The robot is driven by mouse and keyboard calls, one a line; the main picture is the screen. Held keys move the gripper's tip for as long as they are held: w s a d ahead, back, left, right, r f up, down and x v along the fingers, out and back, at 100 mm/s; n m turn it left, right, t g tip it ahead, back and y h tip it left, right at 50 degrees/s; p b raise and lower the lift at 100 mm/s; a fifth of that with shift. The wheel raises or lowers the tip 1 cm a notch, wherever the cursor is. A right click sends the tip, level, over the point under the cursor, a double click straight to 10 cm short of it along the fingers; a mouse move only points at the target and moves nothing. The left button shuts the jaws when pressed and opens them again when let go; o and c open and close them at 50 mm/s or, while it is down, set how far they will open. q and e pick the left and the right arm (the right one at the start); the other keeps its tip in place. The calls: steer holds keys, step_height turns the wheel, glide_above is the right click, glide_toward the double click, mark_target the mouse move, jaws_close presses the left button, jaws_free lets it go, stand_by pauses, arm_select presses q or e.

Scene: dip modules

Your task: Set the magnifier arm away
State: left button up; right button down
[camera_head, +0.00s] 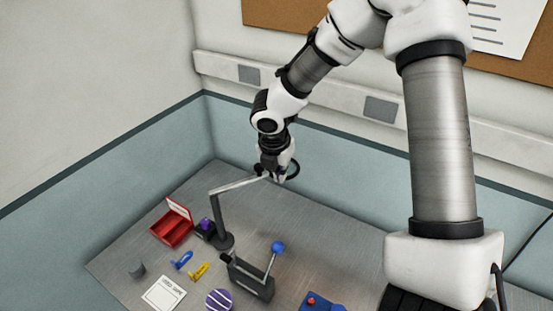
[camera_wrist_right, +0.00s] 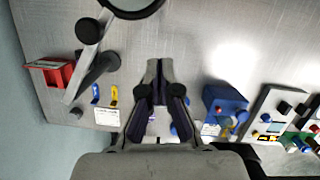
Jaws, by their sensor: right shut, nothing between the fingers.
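The magnifier arm (camera_head: 240,187) is a grey jointed arm on an upright post with a round dark base, at the back left of the metal bench. Its dark lens ring (camera_head: 293,171) sits at the right end of the arm, and part of it is hidden behind my right gripper. In the right wrist view the lens ring (camera_wrist_right: 134,14) is cut off by the top edge. My right gripper (camera_head: 274,176) points down beside the ring. In the wrist view its fingers (camera_wrist_right: 158,66) are shut and empty, apart from the ring. My left gripper is not in view.
An open red box (camera_head: 172,232) stands left of the post. Blue and yellow clips (camera_head: 199,271), a white card (camera_head: 164,293) and a striped purple disc (camera_head: 219,300) lie in front. A lever device with a blue ball (camera_head: 278,247) stands to the right. Walls bound the bench behind.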

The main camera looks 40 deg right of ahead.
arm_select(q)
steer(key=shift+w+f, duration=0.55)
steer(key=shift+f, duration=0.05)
arm_select(e)
steer(key=shift+w+d+v, duration=0.1)
steer(key=shift+w+v, duration=0.1)
steer(key=shift+v, duration=0.75)
steer(key=shift+w+d+v, duration=0.15)
steer(key=shift+w+v, duration=0.05)
steer(key=shift+v, duration=0.75)
